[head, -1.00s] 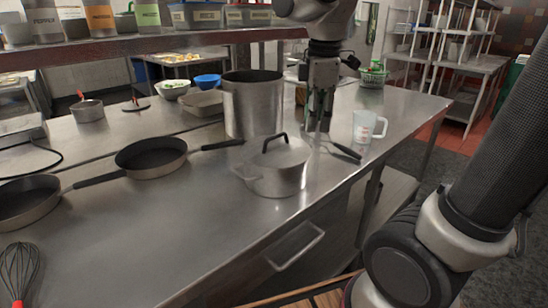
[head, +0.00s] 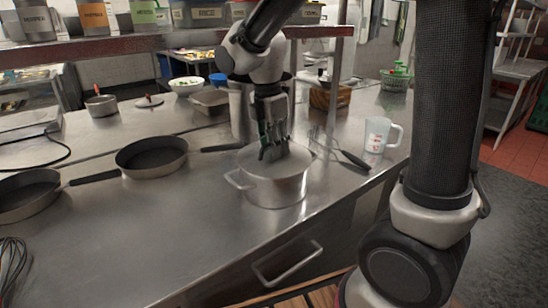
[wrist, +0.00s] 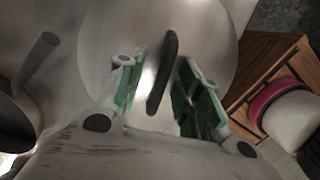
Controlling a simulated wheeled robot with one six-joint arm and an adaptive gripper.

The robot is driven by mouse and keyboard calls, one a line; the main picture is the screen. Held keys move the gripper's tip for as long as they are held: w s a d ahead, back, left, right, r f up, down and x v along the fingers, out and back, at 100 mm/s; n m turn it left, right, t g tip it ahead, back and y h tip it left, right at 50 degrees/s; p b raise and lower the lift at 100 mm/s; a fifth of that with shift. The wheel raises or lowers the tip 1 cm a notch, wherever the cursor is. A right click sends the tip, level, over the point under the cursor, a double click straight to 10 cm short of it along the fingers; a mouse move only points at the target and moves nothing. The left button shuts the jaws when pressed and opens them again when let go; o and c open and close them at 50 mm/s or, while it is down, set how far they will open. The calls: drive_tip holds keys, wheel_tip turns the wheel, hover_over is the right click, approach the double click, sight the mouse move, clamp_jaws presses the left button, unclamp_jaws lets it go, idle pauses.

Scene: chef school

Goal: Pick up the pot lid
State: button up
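The pot lid (head: 298,160) is a round metal lid lying on a metal pot (head: 277,190) on the steel counter. In the wrist view the lid (wrist: 205,30) fills the upper middle, with its dark bar handle (wrist: 163,72) between my fingers. My gripper (wrist: 155,85) is open, with green-padded fingers on both sides of the handle and a gap to each. In the head view my gripper (head: 273,152) points down over the lid's middle and hides the handle. Whether the fingertips touch the lid cannot be told.
A tall pot (head: 240,112) stands close behind, partly hidden by my arm. A frying pan (head: 151,156) is to the left, a measuring jug (head: 379,135) and dark-handled utensil (head: 354,161) to the right.

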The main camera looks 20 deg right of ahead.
clamp_jaws()
drive_tip(key=shift+r, duration=0.1)
